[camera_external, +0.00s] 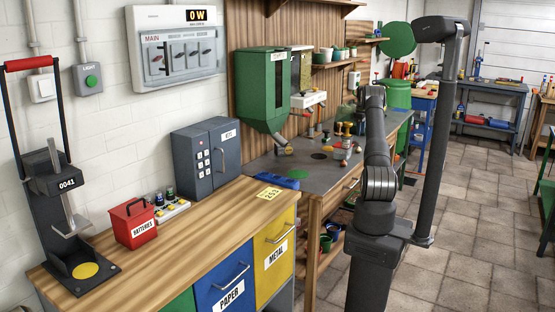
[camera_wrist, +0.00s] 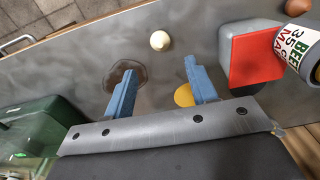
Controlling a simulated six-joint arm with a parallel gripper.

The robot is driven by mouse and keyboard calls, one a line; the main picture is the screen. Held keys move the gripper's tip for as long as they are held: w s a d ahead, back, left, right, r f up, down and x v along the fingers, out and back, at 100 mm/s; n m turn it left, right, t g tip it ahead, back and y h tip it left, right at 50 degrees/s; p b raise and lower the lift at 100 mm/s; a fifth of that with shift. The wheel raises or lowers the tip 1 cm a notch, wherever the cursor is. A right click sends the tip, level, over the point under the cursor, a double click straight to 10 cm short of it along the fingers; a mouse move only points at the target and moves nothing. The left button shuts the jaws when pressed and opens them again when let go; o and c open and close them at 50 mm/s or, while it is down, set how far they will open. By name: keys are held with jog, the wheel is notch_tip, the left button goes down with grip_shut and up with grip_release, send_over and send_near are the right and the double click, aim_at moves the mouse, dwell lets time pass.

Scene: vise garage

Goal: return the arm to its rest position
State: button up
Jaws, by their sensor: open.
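My gripper (camera_wrist: 161,72) shows in the wrist view with its two blue fingers spread apart and nothing between them. It is over the grey workbench top (camera_wrist: 65,75). In the external view my dark arm stands upright at the front of the workbench (camera_external: 298,178), its upper part bent over toward the bench. My gripper cannot be made out clearly there.
In the wrist view, a red-faced grey block (camera_wrist: 256,60) and a labelled can (camera_wrist: 300,48) are right of the fingers. A pale round knob (camera_wrist: 160,41) lies ahead, and a green container (camera_wrist: 45,125) is lower left. A green hopper (camera_external: 262,90) hangs over the bench.

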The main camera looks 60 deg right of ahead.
notch_tip(320, 180, down, 10)
jog(key=shift+f, duration=0.2)
notch_tip(320, 180, up, 3)
jog(key=shift+f, duration=0.1)
jog(key=shift+r, duration=0.8)
